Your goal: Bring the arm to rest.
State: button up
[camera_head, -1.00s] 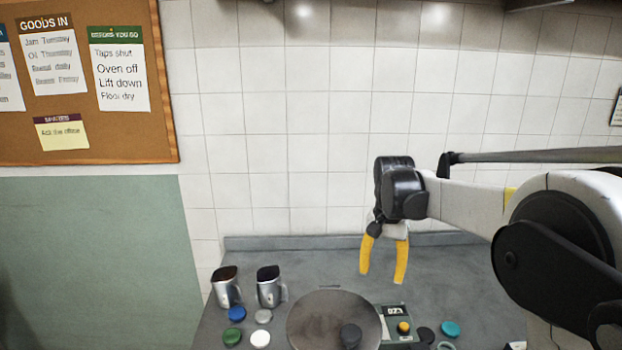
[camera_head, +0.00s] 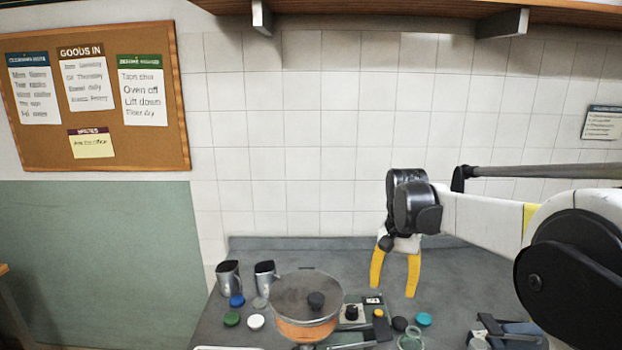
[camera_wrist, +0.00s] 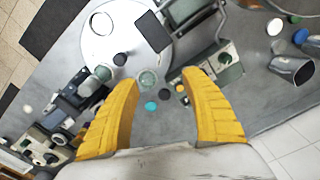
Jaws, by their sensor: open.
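My gripper (camera_head: 394,288) hangs over the grey counter (camera_head: 345,262) at the right, its two yellow fingers spread and pointing down. In the wrist view my gripper (camera_wrist: 160,77) has nothing between its fingers. In the head view it is right of an orange-sided round vessel with a grey top (camera_head: 290,288). The arm reaches in from the right edge, with the wrist bent downward. I cannot tell the exact height of the fingertips above the counter.
Two metal jugs (camera_head: 228,279) stand at the counter's left. Blue (camera_head: 237,300), green (camera_head: 231,320), white (camera_head: 256,322) and teal (camera_head: 424,319) discs lie around the vessel. A wooden shelf (camera_head: 370,7) is overhead; a noticeboard (camera_head: 100,150) hangs left. The counter's back strip is mostly clear.

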jog(key=s+f+n+t+b, duration=0.2)
jog(key=s+f+t+b, duration=0.1)
jog(key=s, duration=0.9)
jog(key=s+f+n+t+b, duration=0.3)
jog(key=s+f+b, duration=0.3)
jog(key=s, duration=0.7)
jog(key=shift+a+t, duration=0.25)
jog(key=shift+t, duration=0.25)
